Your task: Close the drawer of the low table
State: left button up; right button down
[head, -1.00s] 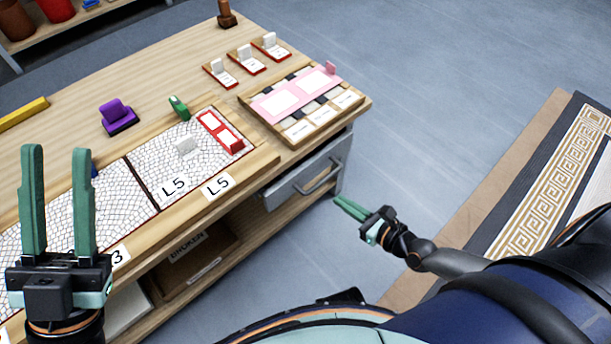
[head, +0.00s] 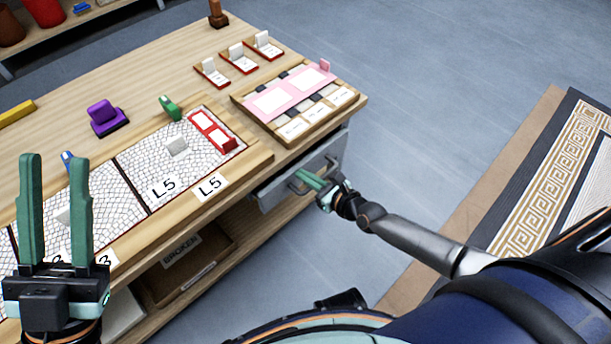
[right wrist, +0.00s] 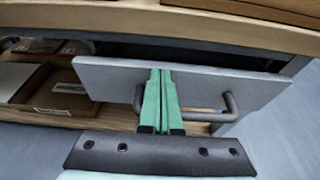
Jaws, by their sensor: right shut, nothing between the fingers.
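The low table (head: 60,125) has a grey drawer (head: 274,193) under its right end. The drawer front (right wrist: 205,88) stands out a little from the frame, with a dark gap above it in the right wrist view. Its bar handle (right wrist: 228,108) is partly hidden behind my right gripper. My right gripper (head: 306,180) is shut and empty, its fingertips (right wrist: 160,72) at the drawer front beside the handle; I cannot tell whether they touch. My left gripper (head: 55,160) is open and empty, pointing up in front of the table's left part.
Mosaic panels (head: 165,185), a pink-topped tray (head: 290,92) and small stands lie on the tabletop. An open shelf with a box (head: 180,262) is below. Clear floor (head: 430,130) and a patterned rug (head: 545,170) lie to the right.

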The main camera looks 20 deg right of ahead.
aim_at(294, 169)
jog(key=w, duration=0.2)
jog(key=w+a+b, duration=0.1)
jog(key=w, duration=0.1)
jog(key=shift+a, duration=0.2)
jog(key=shift+w+r, duration=0.1)
jog(key=shift+r, duration=0.05)
jog(key=shift+a, duration=0.1)
